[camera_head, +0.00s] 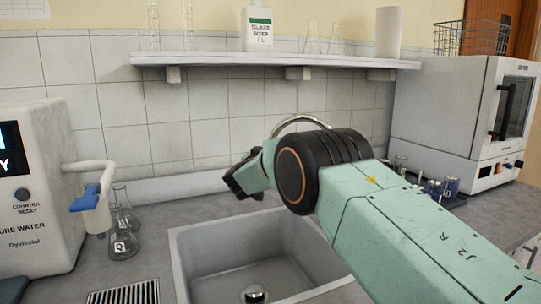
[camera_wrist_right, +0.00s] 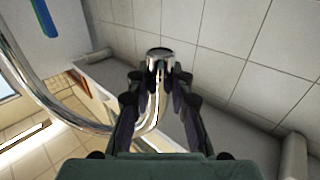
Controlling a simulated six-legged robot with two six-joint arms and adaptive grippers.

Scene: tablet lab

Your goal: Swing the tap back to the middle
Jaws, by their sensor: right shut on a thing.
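The chrome tap shows in the head view as an arched spout (camera_head: 300,122) rising behind my right arm. The arm hides its base and most of its pipe. In the right wrist view the curved chrome pipe (camera_wrist_right: 62,112) sweeps from the upper left down to the fingers, and its round end (camera_wrist_right: 160,53) stands just beyond the fingertips. My right gripper (camera_wrist_right: 160,78) is shut on the tap spout. In the head view the right gripper (camera_head: 240,183) is left of the arch, above the back of the sink (camera_head: 185,268). My left gripper is not in view.
A water dispenser (camera_head: 28,190) with a blue-levered nozzle stands at the left, beside glass flasks (camera_head: 122,240). A shelf (camera_head: 270,61) with glassware and a soap bottle runs above. A white oven (camera_head: 445,110) and small glassware stand at the right.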

